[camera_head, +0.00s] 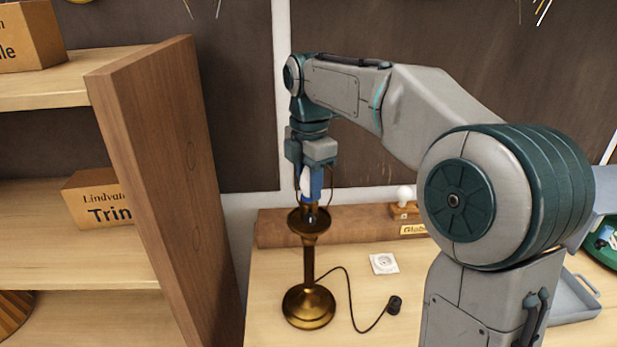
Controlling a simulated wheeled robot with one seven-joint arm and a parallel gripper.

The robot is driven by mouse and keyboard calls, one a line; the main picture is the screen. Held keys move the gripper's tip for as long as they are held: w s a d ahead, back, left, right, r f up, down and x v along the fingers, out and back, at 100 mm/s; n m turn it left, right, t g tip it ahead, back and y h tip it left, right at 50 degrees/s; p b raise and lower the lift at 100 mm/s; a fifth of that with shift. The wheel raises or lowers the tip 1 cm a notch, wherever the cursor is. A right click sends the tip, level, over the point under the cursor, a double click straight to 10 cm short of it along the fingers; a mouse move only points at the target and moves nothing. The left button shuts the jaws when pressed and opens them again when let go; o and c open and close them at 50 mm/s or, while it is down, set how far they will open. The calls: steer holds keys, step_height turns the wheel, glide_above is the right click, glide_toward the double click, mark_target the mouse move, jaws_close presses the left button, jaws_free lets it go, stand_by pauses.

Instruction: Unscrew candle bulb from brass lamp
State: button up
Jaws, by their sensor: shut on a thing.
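The brass lamp (309,262) stands upright on the wooden bench, with a round base and a wide dish near its top. The white candle bulb (306,182) sits above the dish, in line with the lamp's stem. My gripper (310,190) points straight down over the lamp and is shut on the candle bulb. Its blue fingers hide part of the bulb and the socket below it. Whether the bulb's thread is still in the socket cannot be told. The lamp's black cord (352,305) runs right along the bench to a black plug (394,304).
A wooden shelf unit (165,160) with a tall side panel stands close on the left. A white wall-socket plate (383,263) lies right of the lamp. A round bulb (404,194) in a wooden holder stands behind. A grey tray (572,300) lies at far right.

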steer(key=shift+n, duration=0.9)
steer(key=n+p, duration=0.1)
steer(key=n, duration=0.1)
steer(key=shift+r+n, duration=0.15)
steer(key=shift+n, duration=0.15)
steer(key=n+p, duration=0.1)
steer(key=n, duration=0.3)
steer(key=shift+p, duration=0.3)
steer(key=shift+n, duration=0.7)
steer(key=n, duration=0.3)
steer(key=shift+n, duration=1.2)
steer(key=shift+f, duration=0.2)
